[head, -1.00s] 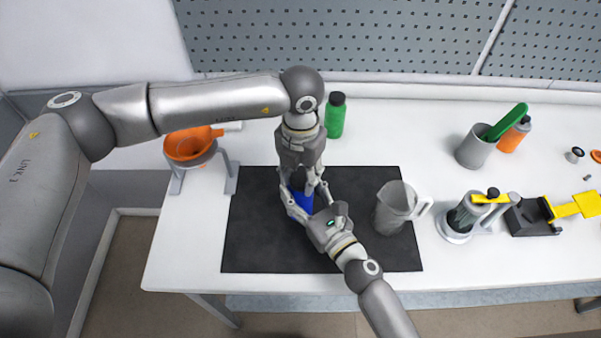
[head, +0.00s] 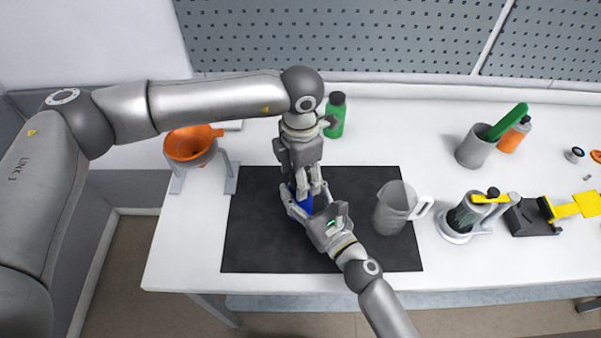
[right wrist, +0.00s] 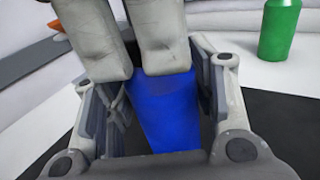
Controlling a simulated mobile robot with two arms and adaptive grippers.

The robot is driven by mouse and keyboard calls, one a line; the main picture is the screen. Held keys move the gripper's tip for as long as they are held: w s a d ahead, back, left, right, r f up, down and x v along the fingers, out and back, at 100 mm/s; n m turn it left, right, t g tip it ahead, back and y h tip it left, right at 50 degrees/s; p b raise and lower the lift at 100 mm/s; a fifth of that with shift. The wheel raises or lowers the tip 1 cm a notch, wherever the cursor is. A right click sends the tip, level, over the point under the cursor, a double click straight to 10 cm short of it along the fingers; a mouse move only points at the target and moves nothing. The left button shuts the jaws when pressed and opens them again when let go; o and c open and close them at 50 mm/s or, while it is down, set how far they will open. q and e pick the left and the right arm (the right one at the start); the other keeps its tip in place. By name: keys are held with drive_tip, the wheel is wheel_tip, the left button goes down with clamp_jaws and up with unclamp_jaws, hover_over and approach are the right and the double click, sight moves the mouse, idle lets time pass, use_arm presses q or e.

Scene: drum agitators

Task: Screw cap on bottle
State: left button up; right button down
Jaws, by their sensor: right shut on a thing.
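The blue bottle (head: 306,204) stands on the black mat (head: 270,250); its body also fills the middle of the right wrist view (right wrist: 165,110). My right gripper (head: 306,208) is shut around its sides from the front. My left gripper (head: 309,188) points down over the bottle's top, its fingers close together. In the right wrist view the left fingers (right wrist: 130,65) cover the bottle's top. The cap is hidden, so I cannot tell whether they grip it.
A clear jug (head: 396,208) stands right of my grippers. A green bottle (head: 335,118) is behind them. An orange funnel (head: 190,146) sits in a stand at left. A grey cup (head: 474,148) and glass vessel (head: 464,214) are at right. The mat's front is clear.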

use_arm(q)
drive_tip(key=shift+r, duration=2.25)
drive_tip(key=r+n, duration=0.1)
drive_tip(key=n, duration=0.3)
drive_tip(key=shift+d+r, duration=0.1)
drive_tip(key=shift+r, duration=0.3)
drive_tip(key=n, duration=0.1)
drive_tip(key=r+n, duration=0.1)
drive_tip(key=n, duration=0.2)
drive_tip(key=shift+r+n, duration=0.3)
drive_tip(key=shift+r, duration=0.05)
drive_tip(key=shift+f, duration=4.05)
